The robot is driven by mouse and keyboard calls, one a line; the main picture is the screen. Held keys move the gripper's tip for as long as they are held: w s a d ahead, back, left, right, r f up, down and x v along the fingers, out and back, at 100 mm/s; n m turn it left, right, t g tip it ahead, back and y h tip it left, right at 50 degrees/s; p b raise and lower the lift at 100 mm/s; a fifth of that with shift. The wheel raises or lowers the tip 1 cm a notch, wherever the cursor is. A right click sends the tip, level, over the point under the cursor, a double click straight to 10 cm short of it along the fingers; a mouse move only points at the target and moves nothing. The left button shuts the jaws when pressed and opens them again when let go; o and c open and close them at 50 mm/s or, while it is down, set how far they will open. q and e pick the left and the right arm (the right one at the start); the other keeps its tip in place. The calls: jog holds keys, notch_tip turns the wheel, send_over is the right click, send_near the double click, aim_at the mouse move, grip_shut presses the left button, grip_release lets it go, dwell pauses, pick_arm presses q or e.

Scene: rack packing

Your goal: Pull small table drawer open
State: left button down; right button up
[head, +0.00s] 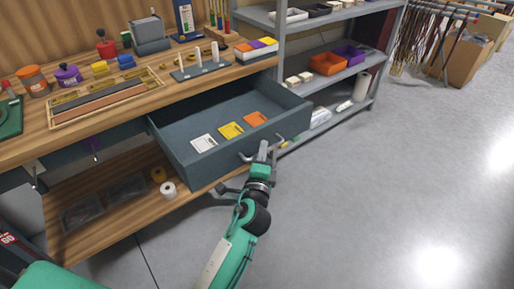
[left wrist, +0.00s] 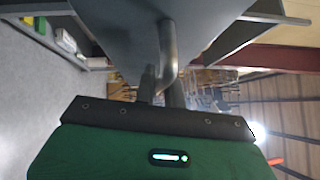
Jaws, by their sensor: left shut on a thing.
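The small table drawer (head: 180,140) is a dark blue-grey box under the wooden bench top, and it stands pulled out. Inside lie a white, a yellow and an orange card-like item. A bar handle (head: 246,157) is on its front. My left gripper (head: 263,150) is at the drawer front, shut on the handle. In the left wrist view the metal handle (left wrist: 168,50) runs down between the fingers, close against the drawer front (left wrist: 125,30). The fingertips are partly hidden there. My right gripper does not show.
The wooden bench top (head: 110,112) carries jars, blocks and a framed tray. A lower shelf (head: 110,218) holds dark trays and tape rolls. A grey shelf rack (head: 278,50) stands right of the drawer. The grey floor at the right is clear.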

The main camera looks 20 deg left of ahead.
pick_arm(q)
jog(key=shift+s+d, duration=0.2)
jog(key=shift+d, duration=0.05)
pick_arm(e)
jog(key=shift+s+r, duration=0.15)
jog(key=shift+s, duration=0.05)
pick_arm(q)
jog(key=c, duration=1.8)
grip_release()
jog(key=shift+o, duration=0.2)
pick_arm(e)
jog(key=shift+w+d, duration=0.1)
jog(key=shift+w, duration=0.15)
